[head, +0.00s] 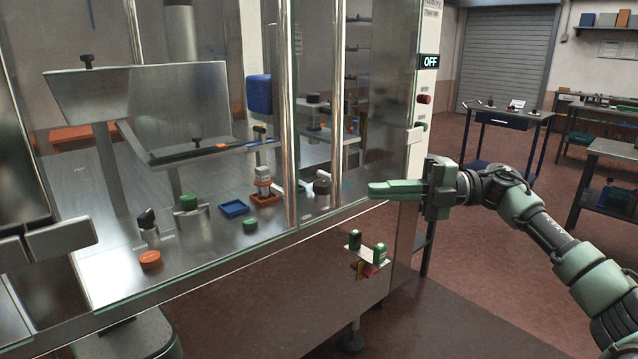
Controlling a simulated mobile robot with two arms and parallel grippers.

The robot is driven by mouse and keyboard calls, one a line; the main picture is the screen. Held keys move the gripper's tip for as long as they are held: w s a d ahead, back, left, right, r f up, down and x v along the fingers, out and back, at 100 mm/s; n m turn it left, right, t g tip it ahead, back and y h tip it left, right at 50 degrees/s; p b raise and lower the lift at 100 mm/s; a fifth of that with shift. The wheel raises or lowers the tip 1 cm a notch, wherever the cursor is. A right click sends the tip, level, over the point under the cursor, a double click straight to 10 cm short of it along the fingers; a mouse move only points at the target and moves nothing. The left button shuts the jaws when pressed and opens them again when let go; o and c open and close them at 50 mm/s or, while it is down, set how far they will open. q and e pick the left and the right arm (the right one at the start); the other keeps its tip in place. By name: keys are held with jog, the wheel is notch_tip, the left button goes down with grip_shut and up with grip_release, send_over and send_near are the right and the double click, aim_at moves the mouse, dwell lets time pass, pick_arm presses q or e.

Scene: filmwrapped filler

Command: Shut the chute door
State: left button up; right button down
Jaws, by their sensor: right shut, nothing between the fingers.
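A glass-fronted machine encloses a metal hopper (120,95) and a sloping metal chute (190,153). I cannot tell for certain which part is the chute door. A tall glass panel (315,95) with bright metal uprights stands at the machine's right front. My right gripper (373,190) is shut and empty, with its green fingers pointing left at the machine's right front corner. I cannot tell whether the fingertips touch the glass. My left gripper is not in view.
Green and orange knobs, a blue tray (233,208) and small fittings sit on the machine's metal deck. Small green-topped controls (367,247) stick out below its front edge. An OFF sign (430,62) is on the right post. Workbenches (505,120) stand behind; red floor lies between.

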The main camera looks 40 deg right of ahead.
pick_arm(q)
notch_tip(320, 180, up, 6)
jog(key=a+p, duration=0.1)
jog(key=p, duration=0.5)
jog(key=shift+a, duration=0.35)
pick_arm(e)
jog(key=w+a, duration=0.7)
jog(key=w, duration=0.2)
jog(key=shift+a, duration=0.25)
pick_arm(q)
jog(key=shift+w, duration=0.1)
pick_arm(e)
jog(key=shift+r, duration=0.15)
